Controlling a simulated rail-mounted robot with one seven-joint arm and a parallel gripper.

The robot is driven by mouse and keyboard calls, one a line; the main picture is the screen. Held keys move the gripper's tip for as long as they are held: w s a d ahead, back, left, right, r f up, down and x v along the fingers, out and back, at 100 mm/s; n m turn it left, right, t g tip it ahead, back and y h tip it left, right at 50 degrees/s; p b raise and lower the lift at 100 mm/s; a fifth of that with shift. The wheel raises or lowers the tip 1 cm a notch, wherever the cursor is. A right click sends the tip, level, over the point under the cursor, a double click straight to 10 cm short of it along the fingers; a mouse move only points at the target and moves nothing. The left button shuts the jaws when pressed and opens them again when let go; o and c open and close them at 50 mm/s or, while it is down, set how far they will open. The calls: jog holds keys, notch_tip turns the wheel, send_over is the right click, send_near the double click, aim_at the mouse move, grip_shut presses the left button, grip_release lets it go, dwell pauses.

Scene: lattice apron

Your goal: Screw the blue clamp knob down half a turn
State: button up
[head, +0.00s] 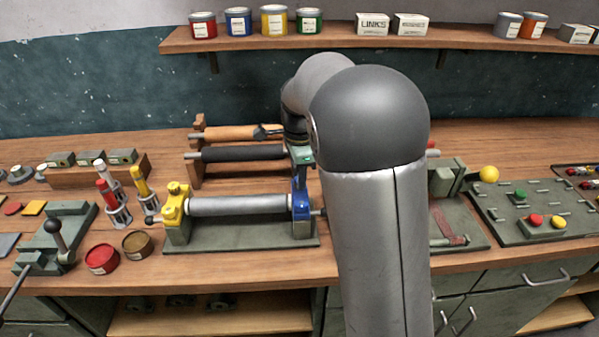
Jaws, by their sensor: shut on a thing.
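The roller fixture has a green-grey base (245,240), a yellow end block (174,215) at the left and a blue end block (302,212) at the right. A grey roller (238,204) lies level between the blocks. My gripper (300,172) points down at the top of the blue block, shut on the blue clamp knob (300,182). The fingers cover most of the knob, and its turn angle cannot be made out. My arm hides the area right of the blue block. A yellow knob (174,188) tops the yellow block.
Behind the fixture, a wooden rack (197,150) holds two more rollers. Red and yellow tubes (140,182) and two round tins (102,259) stand left. A green-grey press (447,180) and a button panel (535,212) are right. A shelf (345,38) with cans runs above.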

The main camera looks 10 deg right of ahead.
jog(key=shift+r+m, duration=0.1)
jog(key=shift+m, duration=0.8)
jog(key=o, duration=1)
notch_tip(320, 180, up, 17)
jog(key=shift+r, duration=0.15)
